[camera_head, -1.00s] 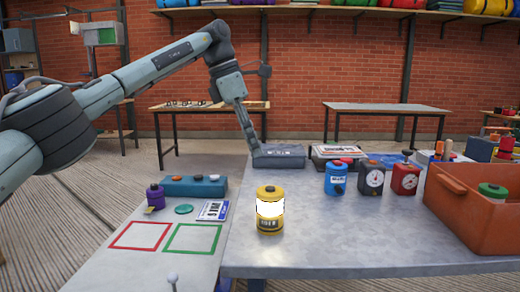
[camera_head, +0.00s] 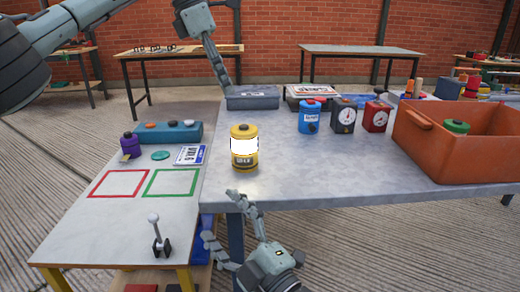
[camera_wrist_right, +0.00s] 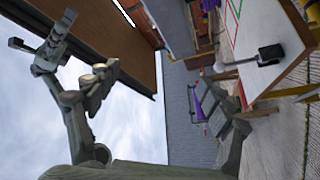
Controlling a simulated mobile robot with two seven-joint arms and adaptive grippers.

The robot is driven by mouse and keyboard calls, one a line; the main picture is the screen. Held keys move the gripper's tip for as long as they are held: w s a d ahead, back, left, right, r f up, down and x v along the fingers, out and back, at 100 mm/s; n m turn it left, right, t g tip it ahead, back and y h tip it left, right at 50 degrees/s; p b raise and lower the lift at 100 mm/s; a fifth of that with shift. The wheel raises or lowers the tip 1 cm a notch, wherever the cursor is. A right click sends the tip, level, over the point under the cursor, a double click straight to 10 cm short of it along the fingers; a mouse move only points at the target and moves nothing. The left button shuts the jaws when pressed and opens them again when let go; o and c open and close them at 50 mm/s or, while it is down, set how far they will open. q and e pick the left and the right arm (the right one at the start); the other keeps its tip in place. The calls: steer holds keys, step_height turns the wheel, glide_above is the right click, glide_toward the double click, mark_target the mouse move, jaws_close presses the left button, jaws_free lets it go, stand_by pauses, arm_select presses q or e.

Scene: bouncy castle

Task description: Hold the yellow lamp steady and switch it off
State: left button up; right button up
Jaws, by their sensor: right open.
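The yellow lamp (camera_head: 244,162) stands upright near the front left edge of the grey metal table (camera_head: 300,180). Its middle band glows bright white, so it is lit. No gripper touches it. My left gripper (camera_head: 220,72) is at the top of the head view, pointing down by the dark grey case behind the lamp; its fingers look like one strip. My right gripper (camera_head: 226,222) is open and empty, below and in front of the table edge near the lamp. Its spread fingers also show in the right wrist view (camera_wrist_right: 150,85), where the lamp is not seen.
A white side table (camera_head: 90,225) with red and green outlined squares, a lever (camera_head: 158,240) and a purple canister (camera_head: 131,145) adjoins on the left. A blue canister (camera_head: 310,118), two gauge boxes and an orange bin (camera_head: 440,155) stand to the right. Bare tabletop surrounds the lamp.

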steer(key=s+a+r+n+g+y, duration=0.25)
steer(key=r+n+y, duration=0.4)
steer(key=n, duration=0.35)
steer(key=n+g+h, duration=0.2)
steer(key=n+h, duration=1)
steer(key=n, duration=0.1)
glide_toward(245, 148)
steer(key=x, duration=0.3)
steer(key=d+x, duration=0.1)
steer(key=x, duration=0.1)
steer(key=shift+w+a+f, duration=0.1)
steer(key=shift+w+f, duration=0.25)
steer(key=shift+f, duration=0.05)
steer(key=shift+w, duration=0.25)
steer(key=x, duration=0.7)
steer(key=shift+w, duration=0.15)
steer(key=shift+c, duration=0.5)
